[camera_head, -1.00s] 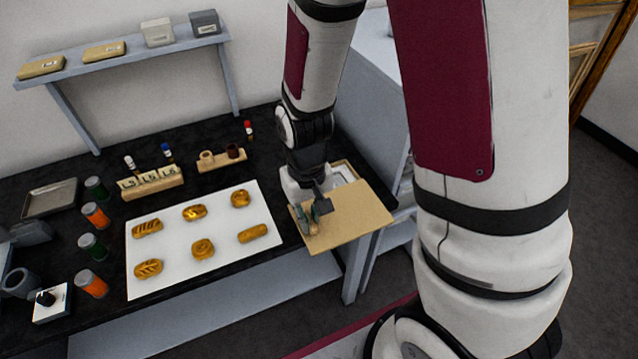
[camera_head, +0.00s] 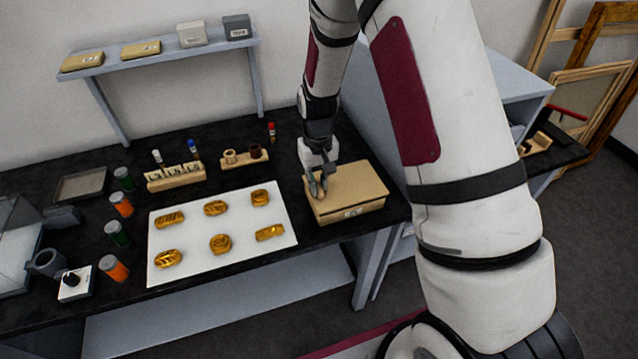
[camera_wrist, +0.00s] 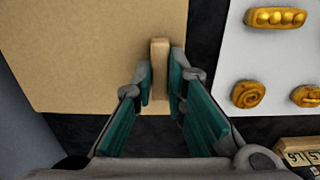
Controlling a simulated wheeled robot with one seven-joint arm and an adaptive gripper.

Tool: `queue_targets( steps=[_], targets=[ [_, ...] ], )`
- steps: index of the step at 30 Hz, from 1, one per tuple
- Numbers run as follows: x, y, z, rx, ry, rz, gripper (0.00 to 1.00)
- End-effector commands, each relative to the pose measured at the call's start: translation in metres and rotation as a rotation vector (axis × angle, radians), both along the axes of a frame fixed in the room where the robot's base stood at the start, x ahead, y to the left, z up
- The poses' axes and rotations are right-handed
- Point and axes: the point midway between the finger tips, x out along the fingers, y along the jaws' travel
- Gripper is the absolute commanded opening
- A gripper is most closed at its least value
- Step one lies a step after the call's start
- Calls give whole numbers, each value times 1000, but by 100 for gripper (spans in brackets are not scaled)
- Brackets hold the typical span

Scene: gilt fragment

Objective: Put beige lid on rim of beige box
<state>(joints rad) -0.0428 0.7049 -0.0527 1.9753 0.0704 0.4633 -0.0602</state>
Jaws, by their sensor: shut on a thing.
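The beige lid (camera_head: 350,184) lies flat over the top of the beige box (camera_head: 352,212) at the right end of the black table. Its edges look roughly in line with the box walls; whether it touches the rim all round I cannot tell. The box front with its small label shows below the lid. My gripper (camera_head: 317,187) is at the lid's left edge, shut on the lid's small tab. In the wrist view, the tab (camera_wrist: 160,72) stands between the teal finger pads, and the lid (camera_wrist: 85,50) fills the upper left. The box's inside is hidden.
A white sheet (camera_head: 192,241) with several gold bread-like fragments lies left of the box. A small wooden holder (camera_head: 241,160) and a labelled block with vials (camera_head: 176,178) stand behind it. A grey cabinet (camera_head: 480,80) stands to the right. A wall shelf holds several small boxes.

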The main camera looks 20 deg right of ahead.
Motion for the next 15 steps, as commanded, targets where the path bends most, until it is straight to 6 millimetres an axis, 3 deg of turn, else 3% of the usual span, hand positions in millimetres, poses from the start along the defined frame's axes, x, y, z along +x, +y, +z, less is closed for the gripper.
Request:
queue_targets(
  steps=[12,13,15],
  targets=[
    [0,0,-8,0,0,0,0],
    [0,0,-8,0,0,0,17],
    [0,0,-8,0,0,0,33]
  ],
)
